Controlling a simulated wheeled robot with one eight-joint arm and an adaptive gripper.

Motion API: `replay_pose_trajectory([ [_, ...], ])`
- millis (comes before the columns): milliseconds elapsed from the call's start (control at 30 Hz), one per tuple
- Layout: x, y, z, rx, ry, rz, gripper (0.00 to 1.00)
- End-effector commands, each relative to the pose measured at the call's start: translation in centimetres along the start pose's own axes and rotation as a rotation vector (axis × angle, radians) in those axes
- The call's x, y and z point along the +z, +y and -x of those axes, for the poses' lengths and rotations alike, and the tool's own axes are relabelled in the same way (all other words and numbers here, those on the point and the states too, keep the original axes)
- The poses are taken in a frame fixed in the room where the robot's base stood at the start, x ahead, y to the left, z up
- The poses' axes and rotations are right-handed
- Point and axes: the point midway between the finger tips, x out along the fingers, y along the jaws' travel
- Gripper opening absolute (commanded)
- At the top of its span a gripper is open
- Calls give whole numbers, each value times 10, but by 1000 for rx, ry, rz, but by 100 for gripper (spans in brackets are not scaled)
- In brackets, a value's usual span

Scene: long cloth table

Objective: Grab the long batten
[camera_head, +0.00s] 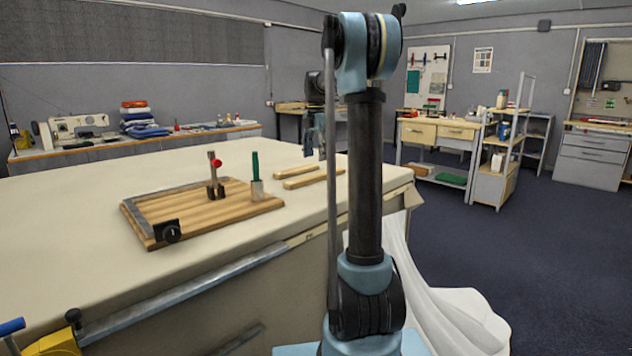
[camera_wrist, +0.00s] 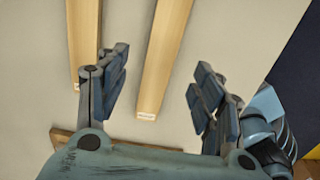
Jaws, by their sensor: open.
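Two pale wooden battens lie side by side on the cloth table. The nearer one looks longer in the head view and I take it as the long batten (camera_head: 316,178); the shorter batten (camera_head: 293,172) lies just behind it. In the wrist view the long batten (camera_wrist: 163,55) appears on the right, with its near end between my spread fingers, and the shorter batten (camera_wrist: 85,35) is at the left, partly behind the left finger. Their far ends are out of that view. My gripper (camera_wrist: 160,95) is open and empty above them; in the head view my gripper (camera_head: 318,138) is partly hidden by my arm.
A wooden board (camera_head: 205,211) with a metal edge and black knob lies left of the battens. On it stand a red-knobbed clamp (camera_head: 213,175) and a green-handled tool (camera_head: 256,170). The cloth table (camera_head: 90,215) is bare at the left. Its right edge is close to the battens.

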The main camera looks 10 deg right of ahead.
Motion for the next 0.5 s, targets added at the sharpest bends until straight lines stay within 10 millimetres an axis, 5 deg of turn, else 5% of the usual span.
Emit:
replay_pose_trajectory([
  [500, 1, -2, -50, 0, 0, -1, 61],
])
